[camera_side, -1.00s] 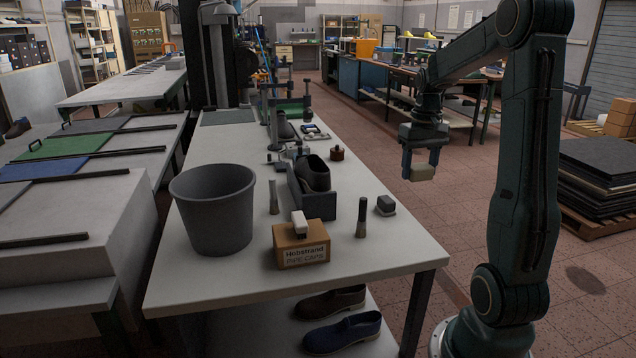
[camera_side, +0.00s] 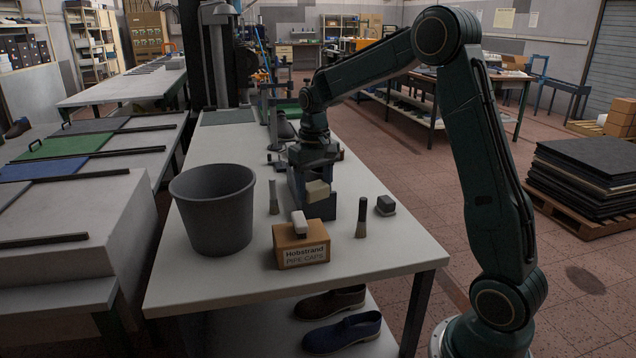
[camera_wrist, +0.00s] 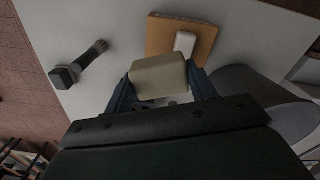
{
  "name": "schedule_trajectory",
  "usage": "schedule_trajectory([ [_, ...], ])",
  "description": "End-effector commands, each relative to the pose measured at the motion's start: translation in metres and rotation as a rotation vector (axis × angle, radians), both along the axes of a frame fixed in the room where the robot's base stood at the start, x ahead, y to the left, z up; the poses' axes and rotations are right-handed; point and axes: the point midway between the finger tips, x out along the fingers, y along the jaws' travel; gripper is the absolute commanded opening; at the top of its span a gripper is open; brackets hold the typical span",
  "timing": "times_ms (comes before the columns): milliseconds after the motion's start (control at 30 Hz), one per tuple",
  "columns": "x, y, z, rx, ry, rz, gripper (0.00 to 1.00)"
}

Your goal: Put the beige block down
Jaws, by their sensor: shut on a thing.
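The beige block (camera_side: 317,191) is held in my gripper (camera_side: 312,190), in the air over the table (camera_side: 385,240). It shows between the two blue fingers in the wrist view (camera_wrist: 159,76), where my gripper (camera_wrist: 160,88) is shut on it. In the side view the block appears just behind and above the cardboard box.
The cardboard box (camera_side: 301,255) has a white-topped thing (camera_side: 300,224) on it. A grey bucket (camera_side: 212,215) stands left, a brush (camera_side: 273,197) beside it. The table's front right is clear.

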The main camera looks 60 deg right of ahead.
Motion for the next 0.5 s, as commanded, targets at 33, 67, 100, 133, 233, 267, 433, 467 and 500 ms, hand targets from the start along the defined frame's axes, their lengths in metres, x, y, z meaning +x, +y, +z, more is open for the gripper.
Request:
schedule_trajectory([
  [33, 0.009, 0.014, -0.003, 0.000, 0.000, 0.023, 0.33],
  [67, 0.014, 0.021, -0.004, 0.000, 0.000, 0.032, 0.33],
  [100, 0.019, 0.031, -0.006, 0.000, 0.000, 0.046, 0.33],
  [133, 0.023, 0.038, -0.007, 0.000, 0.000, 0.054, 0.33],
  [233, 0.033, 0.058, -0.011, 0.000, -0.001, 0.080, 0.33],
  [267, 0.036, 0.063, -0.012, 0.000, -0.001, 0.086, 0.33],
  [433, 0.044, 0.082, -0.015, 0.000, -0.001, 0.108, 0.33],
  [467, 0.044, 0.084, -0.015, 0.000, -0.001, 0.110, 0.33],
  [500, 0.045, 0.086, -0.016, 0.000, -0.001, 0.112, 0.33],
])
